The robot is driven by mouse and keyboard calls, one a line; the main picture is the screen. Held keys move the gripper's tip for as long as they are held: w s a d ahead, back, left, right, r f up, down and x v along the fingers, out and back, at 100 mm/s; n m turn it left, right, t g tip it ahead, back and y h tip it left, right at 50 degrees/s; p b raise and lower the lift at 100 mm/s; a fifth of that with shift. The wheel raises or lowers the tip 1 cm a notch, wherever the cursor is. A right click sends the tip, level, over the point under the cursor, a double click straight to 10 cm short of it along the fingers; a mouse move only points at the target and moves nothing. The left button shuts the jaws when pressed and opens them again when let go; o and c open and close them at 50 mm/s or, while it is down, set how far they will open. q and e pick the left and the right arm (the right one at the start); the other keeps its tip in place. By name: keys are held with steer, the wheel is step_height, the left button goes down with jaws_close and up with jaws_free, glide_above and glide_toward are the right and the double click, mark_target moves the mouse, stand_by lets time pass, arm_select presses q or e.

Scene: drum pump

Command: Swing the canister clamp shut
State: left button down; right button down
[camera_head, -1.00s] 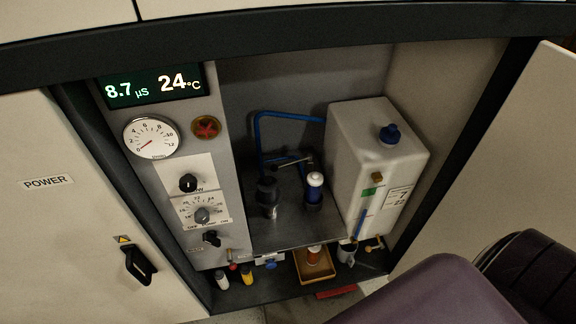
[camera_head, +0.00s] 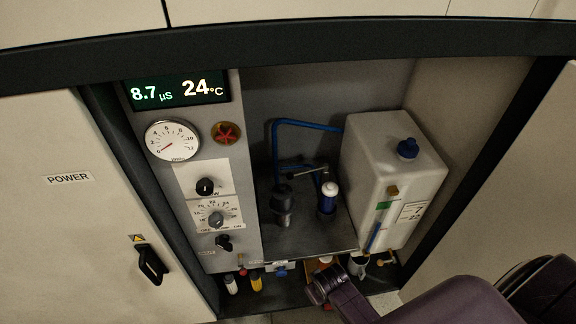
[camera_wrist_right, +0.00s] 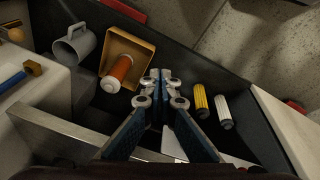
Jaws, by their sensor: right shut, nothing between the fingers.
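A blue canister with a white cap (camera_head: 328,198) stands upright on the metal shelf in the cabinet, beside a dark cylindrical fitting (camera_head: 282,203). A thin dark bar (camera_head: 305,169) lies just behind them; I cannot tell whether it is the clamp or how far the clamp is swung. My right arm comes in from the lower right of the head view, its wrist in front of the lower shelf. My right gripper (camera_wrist_right: 161,76) is shut and empty in the right wrist view, over the cabinet floor beside the tray. My left gripper is not in view.
In the right wrist view, an orange-and-white cartridge (camera_wrist_right: 118,72) is in a tan tray (camera_wrist_right: 149,47), near a grey mug (camera_wrist_right: 73,46) and yellow (camera_wrist_right: 201,100) and white (camera_wrist_right: 223,111) bottles. The metal shelf edge (camera_wrist_right: 75,142) is close. A white tank (camera_head: 385,160) stands right of the canister.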

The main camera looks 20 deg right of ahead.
steer(key=w+d+r+t, duration=0.1)
steer(key=w+d+r, duration=0.1)
steer(key=w+r, duration=0.4)
steer(key=w+d+r, duration=0.1)
steer(key=w+r, duration=0.2)
steer(key=r, duration=0.5)
step_height(320, 180, up, 14)
steer(key=m, duration=0.3)
glide_above(306, 172)
steer(key=s+a, duration=0.3)
steer(key=w+a+r, duration=0.2)
steer(key=w+r, duration=0.4)
steer(key=r, duration=0.1)
steer(key=shift+r+n+y, duration=0.15)
steer(key=shift+n+y, duration=0.15)
steer(key=shift+a, duration=0.1)
step_height(306, 172, down, 10)
steer(key=p, duration=0.1)
steer(key=shift+s, duration=0.2)
